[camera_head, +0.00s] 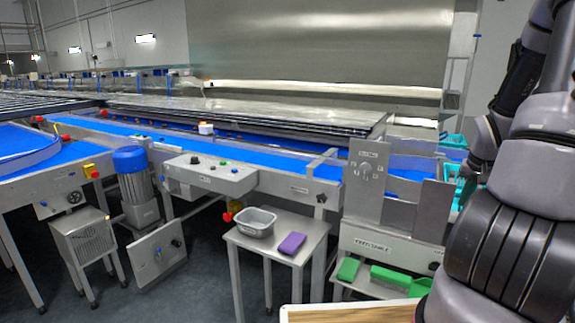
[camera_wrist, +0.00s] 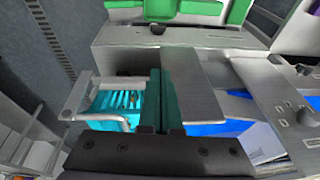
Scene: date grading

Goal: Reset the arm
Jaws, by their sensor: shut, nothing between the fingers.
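My gripper (camera_wrist: 161,80) shows in the wrist view, its two dark green fingers together and nothing between them. It hangs in front of the grey metal machine, beside a turquoise crate (camera_wrist: 110,101) and a grey metal plate (camera_wrist: 192,84). In the head view my arm fills the right edge, bent, and its gripper end is not clearly visible there.
A blue conveyor belt (camera_head: 255,158) runs across the head view. A steel side table (camera_head: 270,243) carries a grey tub (camera_head: 257,232) and a purple block (camera_head: 292,243). Green blocks (camera_head: 390,277) lie low near my arm. The machine's upright panels (camera_head: 365,172) stand close to my arm.

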